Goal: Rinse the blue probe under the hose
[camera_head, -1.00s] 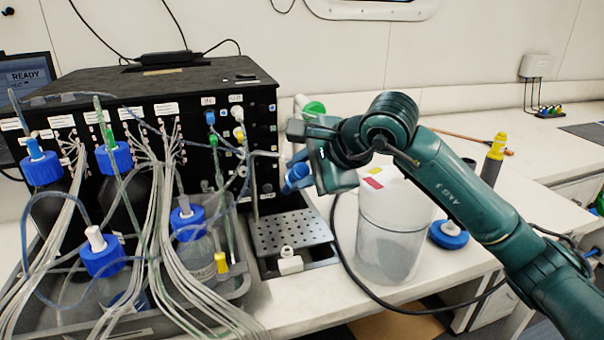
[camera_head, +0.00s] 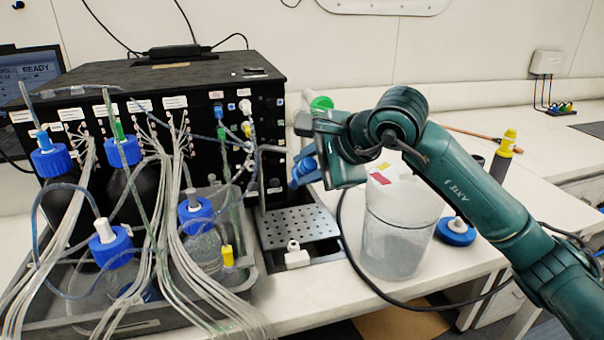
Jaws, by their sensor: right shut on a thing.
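My right gripper (camera_head: 318,163) reaches in from the right, beside the right front edge of the black cabinet. It is shut on a blue piece (camera_head: 303,170) that looks like the blue probe. Most of this piece is hidden by the gripper, and its tip is not clear. A bent grey metal pipe (camera_head: 264,151) stands just left of the gripper, above a perforated metal drain plate (camera_head: 292,228). I cannot tell whether this pipe is the hose. A black cable (camera_head: 340,215) runs down from near the gripper and loops along the bench. My left gripper is out of view.
A translucent bucket (camera_head: 398,245) stands below the right arm. A blue cap (camera_head: 455,232) and a yellow-topped bottle (camera_head: 503,155) are to its right. A grey tray (camera_head: 250,288) of tubed bottles is on the left. The bench at the back right is mostly clear.

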